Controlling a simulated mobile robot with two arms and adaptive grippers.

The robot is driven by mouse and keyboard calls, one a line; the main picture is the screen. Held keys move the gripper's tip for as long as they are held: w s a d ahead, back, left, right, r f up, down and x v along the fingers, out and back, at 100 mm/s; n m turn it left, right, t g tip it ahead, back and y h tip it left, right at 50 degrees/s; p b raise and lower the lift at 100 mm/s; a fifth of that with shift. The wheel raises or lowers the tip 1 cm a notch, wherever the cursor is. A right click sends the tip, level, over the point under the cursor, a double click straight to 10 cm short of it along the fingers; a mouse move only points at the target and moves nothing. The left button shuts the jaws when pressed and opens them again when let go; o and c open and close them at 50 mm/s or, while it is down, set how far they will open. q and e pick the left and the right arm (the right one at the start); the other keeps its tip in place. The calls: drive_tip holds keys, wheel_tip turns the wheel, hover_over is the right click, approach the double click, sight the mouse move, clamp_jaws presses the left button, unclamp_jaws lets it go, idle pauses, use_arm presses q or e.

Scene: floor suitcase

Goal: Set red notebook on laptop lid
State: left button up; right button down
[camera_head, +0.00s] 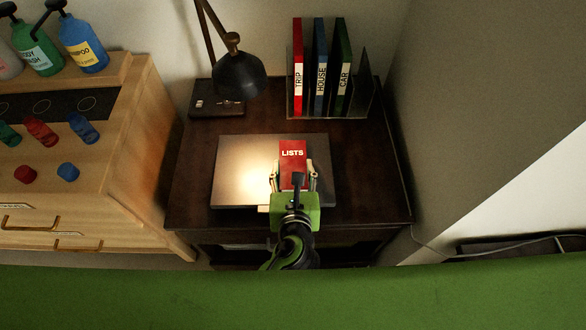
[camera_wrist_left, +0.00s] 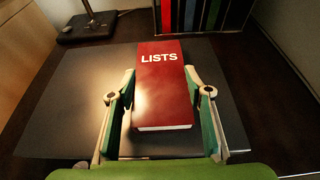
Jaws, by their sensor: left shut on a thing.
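The red notebook (camera_head: 292,152), marked LISTS, is over the right part of the closed grey laptop (camera_head: 240,165) on the dark desk. It also shows in the left wrist view (camera_wrist_left: 164,95), with the laptop lid (camera_wrist_left: 75,110) around and below it. My left gripper (camera_head: 293,180) is shut on the notebook, with one finger at each long side near its front end; it shows in the wrist view too (camera_wrist_left: 162,100). I cannot tell whether the notebook touches the lid or is just above it. My right gripper is not in view.
A desk lamp (camera_head: 240,74) stands behind the laptop and lights its lid. Red, blue and green binders (camera_head: 320,75) stand in a holder at the back right. A wooden dresser (camera_head: 130,150) with bottles is at the left. A wall closes the right side.

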use_arm(q)
drive_tip(key=o, duration=1.2)
drive_tip(key=shift+f, duration=0.1)
drive_tip(key=v, duration=1.2)
drive_tip(key=shift+r, duration=0.2)
drive_tip(key=shift+s, duration=0.1)
